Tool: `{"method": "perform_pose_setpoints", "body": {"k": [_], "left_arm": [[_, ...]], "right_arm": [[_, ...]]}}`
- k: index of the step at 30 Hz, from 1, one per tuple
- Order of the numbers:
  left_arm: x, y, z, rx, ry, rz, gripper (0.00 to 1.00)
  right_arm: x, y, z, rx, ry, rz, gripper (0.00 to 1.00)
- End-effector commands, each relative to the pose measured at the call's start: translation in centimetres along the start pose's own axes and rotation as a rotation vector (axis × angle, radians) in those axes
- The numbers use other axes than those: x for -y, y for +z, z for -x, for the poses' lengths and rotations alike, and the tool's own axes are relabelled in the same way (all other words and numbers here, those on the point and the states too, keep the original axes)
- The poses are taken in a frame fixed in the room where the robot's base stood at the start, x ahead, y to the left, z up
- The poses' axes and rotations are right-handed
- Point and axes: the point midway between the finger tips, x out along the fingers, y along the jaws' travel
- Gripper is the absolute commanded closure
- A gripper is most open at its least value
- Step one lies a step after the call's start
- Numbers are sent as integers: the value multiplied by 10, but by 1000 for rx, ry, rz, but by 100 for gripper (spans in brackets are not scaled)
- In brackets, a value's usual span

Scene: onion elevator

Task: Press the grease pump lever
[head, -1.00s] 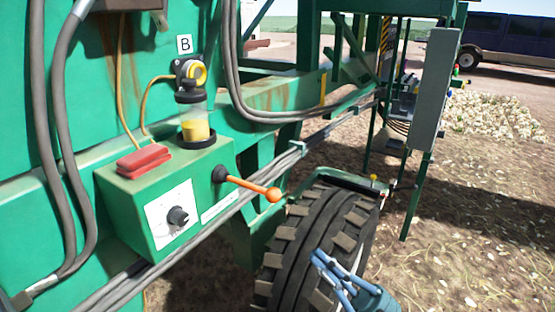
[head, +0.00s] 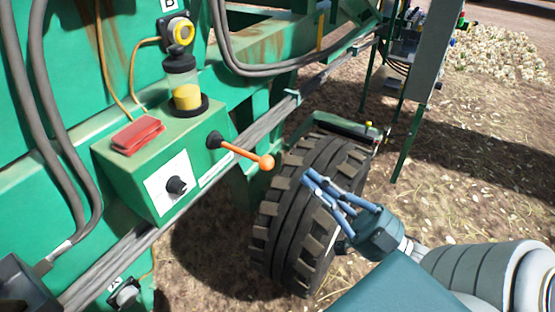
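The grease pump lever (head: 247,155) is an orange rod with a round ball end. It sticks out to the right and slightly down from a black pivot on the green pump box (head: 135,180). My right gripper (head: 309,180), with blue fingers, is in front of the big tyre, to the right of and a little below the lever's ball in the picture. It appears apart from the lever, with nothing seen in it. The fingers lie close together in this view, and their gap is unclear. My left gripper is not in view.
The box carries a red block (head: 138,134), a clear reservoir with yellow grease (head: 187,92) and a black dial (head: 176,185). A large tyre (head: 300,215) stands just right of the box. Grey hoses (head: 60,150) hang at left. Open ground lies at right.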

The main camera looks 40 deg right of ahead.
Motion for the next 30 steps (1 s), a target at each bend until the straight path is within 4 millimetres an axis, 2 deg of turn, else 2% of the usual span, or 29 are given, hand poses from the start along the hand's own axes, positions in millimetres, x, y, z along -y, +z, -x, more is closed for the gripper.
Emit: {"method": "perform_pose_setpoints", "body": {"k": [13,15,21,30], "left_arm": [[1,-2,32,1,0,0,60],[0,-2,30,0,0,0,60],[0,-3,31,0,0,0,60],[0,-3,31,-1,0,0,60]], "right_arm": [[-1,-6,-94,-7,-2,1,100],[-1,12,-86,3,1,0,100],[0,32,-78,0,-1,1,100],[0,37,-76,-1,-1,1,100]]}}
